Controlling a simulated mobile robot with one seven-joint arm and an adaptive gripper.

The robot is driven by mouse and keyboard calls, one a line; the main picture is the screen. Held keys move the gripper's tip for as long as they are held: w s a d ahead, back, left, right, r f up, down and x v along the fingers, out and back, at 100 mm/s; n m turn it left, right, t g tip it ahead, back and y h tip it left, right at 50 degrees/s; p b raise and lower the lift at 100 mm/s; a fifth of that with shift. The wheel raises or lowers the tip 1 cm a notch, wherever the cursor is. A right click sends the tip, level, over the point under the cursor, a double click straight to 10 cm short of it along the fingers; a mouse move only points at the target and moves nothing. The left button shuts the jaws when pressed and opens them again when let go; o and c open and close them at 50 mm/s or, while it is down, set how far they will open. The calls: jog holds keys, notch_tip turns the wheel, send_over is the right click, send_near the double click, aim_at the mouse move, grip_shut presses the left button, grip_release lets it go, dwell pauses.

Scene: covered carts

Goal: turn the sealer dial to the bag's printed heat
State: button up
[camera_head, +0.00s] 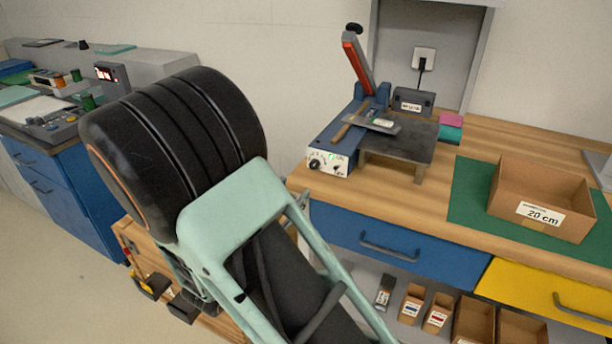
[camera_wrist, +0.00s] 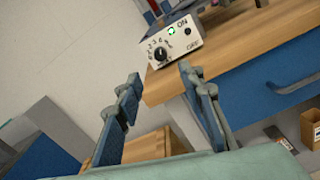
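The sealer (camera_head: 340,140) stands on the wooden bench, with a blue body, a white front panel and a red-faced lever raised. Its black dial (camera_head: 314,164) is at the panel's lower left. In the wrist view the dial (camera_wrist: 160,54) has numbers around it, beside a green light and the word ON; I cannot read its setting surely. My gripper (camera_wrist: 158,73) is open and empty, its blue-grey fingers below the dial in the picture, apart from it. In the head view my arm hides most of it. A flat grey item with a small label (camera_head: 383,123) lies by the sealer; I cannot tell whether it is the bag.
A dark labelled box (camera_head: 412,102) stands behind the sealer. A cardboard box marked 20 cm (camera_head: 540,212) sits on a green mat (camera_head: 466,200). Blue and yellow drawers with handles line the bench front, above a shelf of small boxes. Another bench stands at left.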

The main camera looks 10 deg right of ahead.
aim_at(313, 166)
jog(key=x, duration=1)
jog(key=shift+w+d+b, duration=0.2)
jog(key=shift+w+b, duration=0.1)
jog(key=shift+b, duration=0.05)
grip_shut()
